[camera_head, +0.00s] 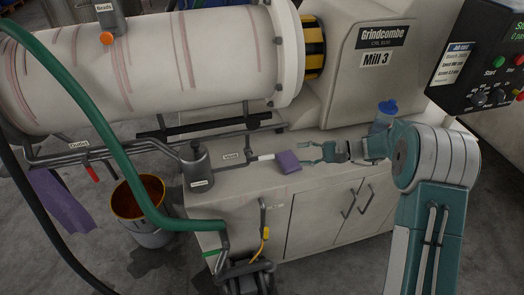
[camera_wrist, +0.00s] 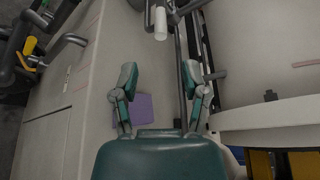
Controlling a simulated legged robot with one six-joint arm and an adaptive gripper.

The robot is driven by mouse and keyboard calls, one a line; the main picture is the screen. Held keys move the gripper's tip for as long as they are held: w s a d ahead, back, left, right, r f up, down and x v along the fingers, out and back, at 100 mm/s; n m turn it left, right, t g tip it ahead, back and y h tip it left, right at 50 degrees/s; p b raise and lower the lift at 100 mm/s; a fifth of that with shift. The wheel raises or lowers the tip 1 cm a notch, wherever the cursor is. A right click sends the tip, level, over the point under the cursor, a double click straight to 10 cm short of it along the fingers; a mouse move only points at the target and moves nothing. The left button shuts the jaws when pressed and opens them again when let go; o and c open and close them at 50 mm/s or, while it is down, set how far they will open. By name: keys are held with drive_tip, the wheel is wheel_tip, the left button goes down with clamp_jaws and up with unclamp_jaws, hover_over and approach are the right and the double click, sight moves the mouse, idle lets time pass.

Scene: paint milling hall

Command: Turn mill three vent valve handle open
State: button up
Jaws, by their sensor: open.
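The Mill 3 machine (camera_head: 375,57) has a small pipe labelled "Vent" (camera_head: 231,156) on its pale cabinet top. A short white-sleeved handle (camera_head: 265,157) sticks out to the right of that label. In the wrist view the white handle (camera_wrist: 160,22) is ahead of the fingers, near the top edge. My gripper (camera_head: 313,153) is open and empty, to the right of the handle and apart from it. Its two spread fingers also show in the wrist view (camera_wrist: 160,76). A purple cloth (camera_head: 288,162) lies between gripper and handle in the head view.
The white mill drum (camera_head: 150,65) and grey pipes run behind the vent. A grey canister (camera_head: 197,168) stands left of it. A blue-capped bottle (camera_head: 384,115) stands near my arm. A green hose (camera_head: 110,140), bucket (camera_head: 148,232) and yellow-handled valve (camera_head: 265,235) are at left and front.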

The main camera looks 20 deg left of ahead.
sight(269, 157)
drive_tip(key=x, duration=1.1)
drive_tip(key=shift+d, duration=0.2)
clamp_jaws()
